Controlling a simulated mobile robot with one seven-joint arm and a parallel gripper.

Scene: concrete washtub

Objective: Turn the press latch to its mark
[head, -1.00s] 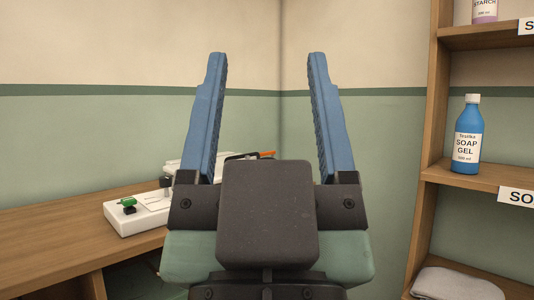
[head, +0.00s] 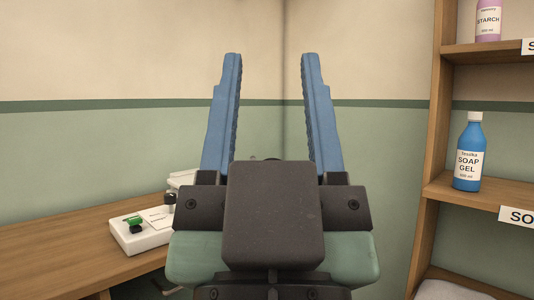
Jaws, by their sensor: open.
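My gripper (head: 272,58) stands upright in the middle of the head view, its two blue fingers apart and nothing between them. A white device (head: 143,240) sits on the wooden bench at the left, with a green part (head: 133,222) on a dark base and a dark knob (head: 170,198) on top. I cannot tell which part is the press latch, and its mark is not clear at this size. A pale thing (head: 181,179) behind the device is mostly hidden by my gripper.
The wooden bench (head: 60,245) runs along the left wall, its left part clear. A wooden shelf unit (head: 433,150) stands at the right, holding a blue soap gel bottle (head: 468,155), a starch bottle (head: 488,20) and a folded grey cloth (head: 455,290).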

